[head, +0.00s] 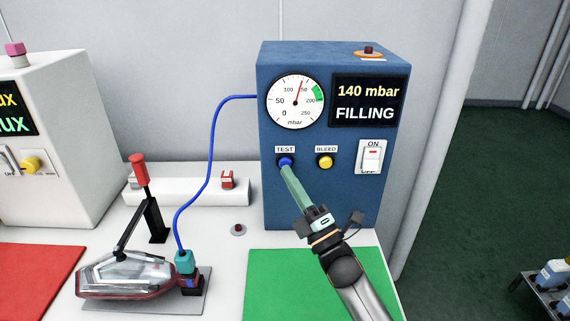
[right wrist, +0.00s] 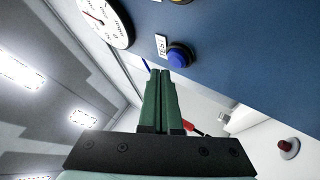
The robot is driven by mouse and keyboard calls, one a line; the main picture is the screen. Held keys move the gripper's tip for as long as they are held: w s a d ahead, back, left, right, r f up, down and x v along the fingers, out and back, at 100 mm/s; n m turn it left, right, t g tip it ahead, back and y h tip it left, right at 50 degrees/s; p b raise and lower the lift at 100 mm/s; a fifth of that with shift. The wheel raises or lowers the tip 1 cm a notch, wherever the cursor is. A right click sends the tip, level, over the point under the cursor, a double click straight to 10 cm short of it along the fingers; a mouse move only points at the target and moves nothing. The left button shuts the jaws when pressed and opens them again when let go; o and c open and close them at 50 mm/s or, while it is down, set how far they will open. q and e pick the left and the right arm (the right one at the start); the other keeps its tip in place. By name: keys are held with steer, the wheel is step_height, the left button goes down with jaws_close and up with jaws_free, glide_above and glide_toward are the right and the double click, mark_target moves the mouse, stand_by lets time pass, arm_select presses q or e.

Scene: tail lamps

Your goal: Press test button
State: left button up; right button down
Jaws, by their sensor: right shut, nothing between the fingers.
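The blue TEST button (head: 285,162) is on the front of the blue tester box (head: 335,215), under the TEST label. In the right wrist view the button (right wrist: 179,57) sits just beyond and right of the fingertips. My right gripper (head: 284,168) is shut and empty, its green fingers pointing at the button. In the head view the tips overlap the button's lower edge; whether they touch is hard to tell. The fingers also show in the right wrist view (right wrist: 159,75). The display (head: 367,101) reads 140 mbar and FILLING. My left gripper is not in view.
The yellow BLEED button (head: 325,161) and the ON switch (head: 372,157) are to the right. A tail lamp (head: 128,277) lies in a fixture with a red-handled clamp (head: 139,170). A blue hose (head: 207,170) runs to the box. A green mat (head: 285,285) lies below.

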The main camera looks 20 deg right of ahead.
steer(key=shift+s+a+p, duration=0.25)
steer(key=shift+s+p, duration=0.05)
steer(key=shift+s, duration=0.5)
steer(key=shift+s+a+p, duration=0.2)
steer(key=shift+s+p, duration=0.05)
steer(key=shift+s, duration=0.55)
steer(key=shift+s+a+p, duration=0.25)
steer(key=shift+s+p, duration=0.05)
steer(key=shift+s, duration=0.5)
